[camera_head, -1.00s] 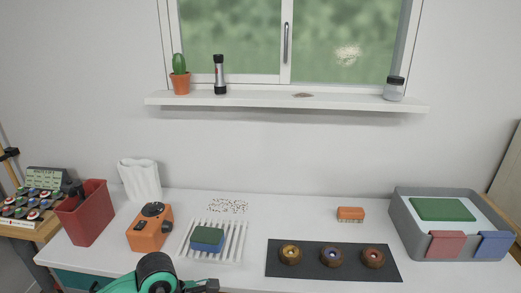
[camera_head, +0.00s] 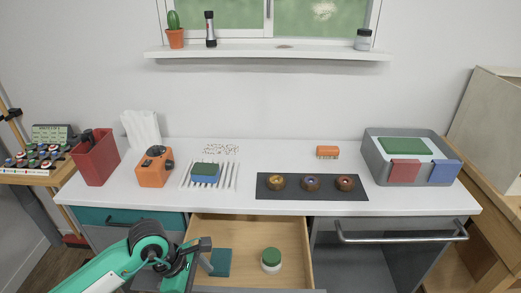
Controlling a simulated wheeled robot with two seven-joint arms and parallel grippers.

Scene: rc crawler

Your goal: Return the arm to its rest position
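My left arm, teal and black, comes in from the bottom left. Its dark gripper (camera_head: 204,259) is over the left part of an open wooden drawer (camera_head: 250,229), pointing down. The fingers are partly hidden, so I cannot tell whether they are open or shut. A teal block-like item (camera_head: 221,262) shows just right of the gripper, inside the drawer outline; I cannot tell whether they touch. A jar with a green lid (camera_head: 271,261) stands in the drawer, apart from the gripper. My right gripper is not in view.
On the white table (camera_head: 300,150) are a red bin (camera_head: 97,160), an orange device (camera_head: 154,170), a white rack (camera_head: 228,178) with a sponge (camera_head: 205,172), a dark mat (camera_head: 265,190) and a grey tray (camera_head: 373,160). An open grey compartment (camera_head: 365,262) is at lower right.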

